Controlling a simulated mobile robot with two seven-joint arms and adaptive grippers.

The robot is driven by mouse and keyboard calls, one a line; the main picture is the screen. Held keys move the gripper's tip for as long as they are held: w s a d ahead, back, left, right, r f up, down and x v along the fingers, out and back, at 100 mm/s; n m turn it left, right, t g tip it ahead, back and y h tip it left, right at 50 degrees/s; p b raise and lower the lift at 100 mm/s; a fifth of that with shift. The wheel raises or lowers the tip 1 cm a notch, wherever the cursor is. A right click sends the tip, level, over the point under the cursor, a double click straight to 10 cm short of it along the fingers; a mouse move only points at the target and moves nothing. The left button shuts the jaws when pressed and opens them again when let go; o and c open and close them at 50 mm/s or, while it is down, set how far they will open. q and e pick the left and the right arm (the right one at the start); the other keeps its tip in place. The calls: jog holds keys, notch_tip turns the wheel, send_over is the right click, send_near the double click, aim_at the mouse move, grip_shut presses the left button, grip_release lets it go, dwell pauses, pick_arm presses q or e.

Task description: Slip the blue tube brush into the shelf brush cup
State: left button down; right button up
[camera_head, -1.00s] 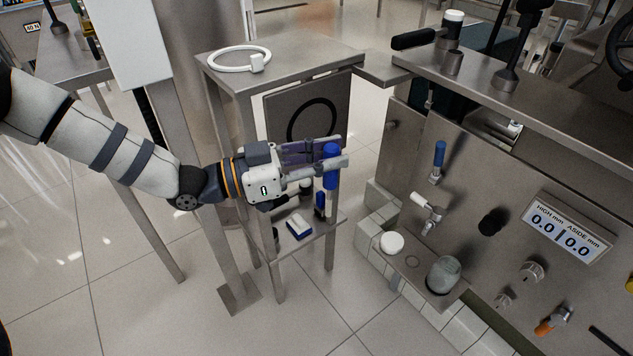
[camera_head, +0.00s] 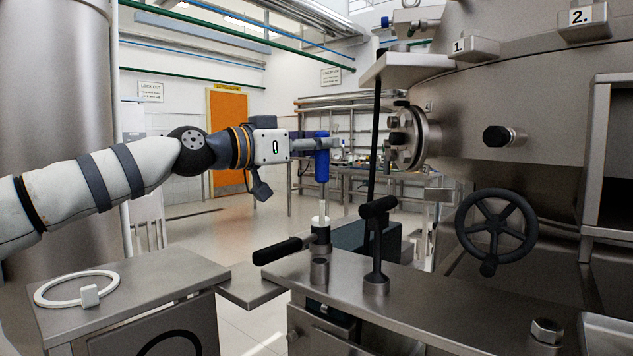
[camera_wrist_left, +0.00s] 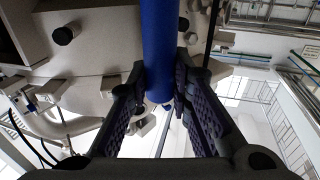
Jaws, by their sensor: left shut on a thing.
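My left gripper (camera_head: 326,143) is shut on the blue handle of the tube brush (camera_head: 322,168) and holds it upright in the air. In the left wrist view, the blue handle (camera_wrist_left: 160,50) runs between the dark finger pads. A small open steel cup (camera_head: 319,271) stands on the steel worktop below the brush. I cannot tell whether this is the shelf brush cup. My right gripper is out of view.
A black lever (camera_head: 376,245) stands just right of the cup, and a black handle (camera_head: 283,250) lies to the left. A handwheel (camera_head: 496,227) and the large steel machine fill the right. A white ring (camera_head: 77,289) lies on the left stand.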

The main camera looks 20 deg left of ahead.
aim_at(316, 176)
pick_arm(q)
jog(key=shift+r, duration=0.1)
jog(key=shift+s+a, duration=0.1)
jog(key=shift+s, duration=0.15)
jog(key=shift+a, duration=0.1)
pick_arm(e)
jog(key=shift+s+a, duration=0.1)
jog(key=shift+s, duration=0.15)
pick_arm(q)
jog(key=shift+f+b, duration=1.55)
jog(key=shift+f, duration=1.2)
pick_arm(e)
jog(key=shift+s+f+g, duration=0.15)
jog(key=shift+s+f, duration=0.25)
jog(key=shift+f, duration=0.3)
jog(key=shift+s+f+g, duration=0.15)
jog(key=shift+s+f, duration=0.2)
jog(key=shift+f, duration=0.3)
pick_arm(q)
jog(key=shift+f, duration=0.2)
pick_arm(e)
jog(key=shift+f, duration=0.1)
